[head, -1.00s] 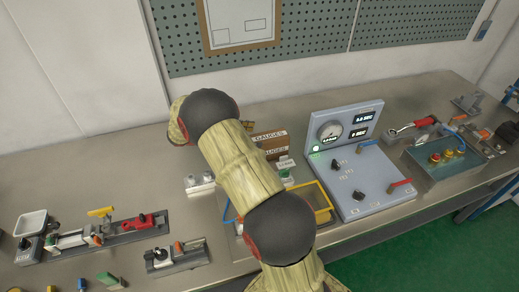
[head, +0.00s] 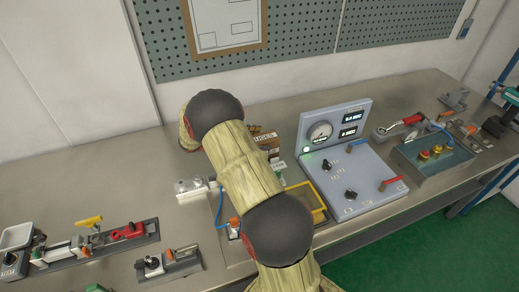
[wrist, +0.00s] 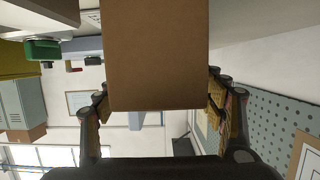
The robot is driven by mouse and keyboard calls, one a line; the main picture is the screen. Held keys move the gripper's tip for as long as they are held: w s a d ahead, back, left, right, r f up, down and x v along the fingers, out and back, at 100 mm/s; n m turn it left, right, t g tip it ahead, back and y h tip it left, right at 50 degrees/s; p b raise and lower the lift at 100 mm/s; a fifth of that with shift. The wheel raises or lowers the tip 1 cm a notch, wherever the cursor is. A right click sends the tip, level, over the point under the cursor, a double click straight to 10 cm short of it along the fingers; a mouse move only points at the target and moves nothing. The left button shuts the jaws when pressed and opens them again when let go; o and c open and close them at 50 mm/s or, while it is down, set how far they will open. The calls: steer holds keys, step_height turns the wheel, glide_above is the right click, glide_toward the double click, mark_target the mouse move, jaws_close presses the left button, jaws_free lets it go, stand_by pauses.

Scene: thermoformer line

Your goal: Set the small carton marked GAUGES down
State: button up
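The small brown carton marked GAUGES (head: 266,138) shows in the head view just behind my arm, left of the grey gauge panel. Its lettering is partly covered by my arm. In the wrist view the carton (wrist: 155,55) is a plain brown block filling the top middle. My gripper (wrist: 158,98) has a finger on each side of it and appears closed on it. I cannot tell whether the carton's underside touches anything.
The steel bench (head: 70,185) has bare room at left. The gauge panel (head: 345,175) stands close right of the carton. A yellow-edged frame (head: 308,200) and small fixtures (head: 193,187) lie near my arm. A pegboard (head: 290,40) is on the wall behind.

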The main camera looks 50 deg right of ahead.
steer(key=shift+c, duration=1.1)
steer(key=c, duration=1.5)
jaws_close()
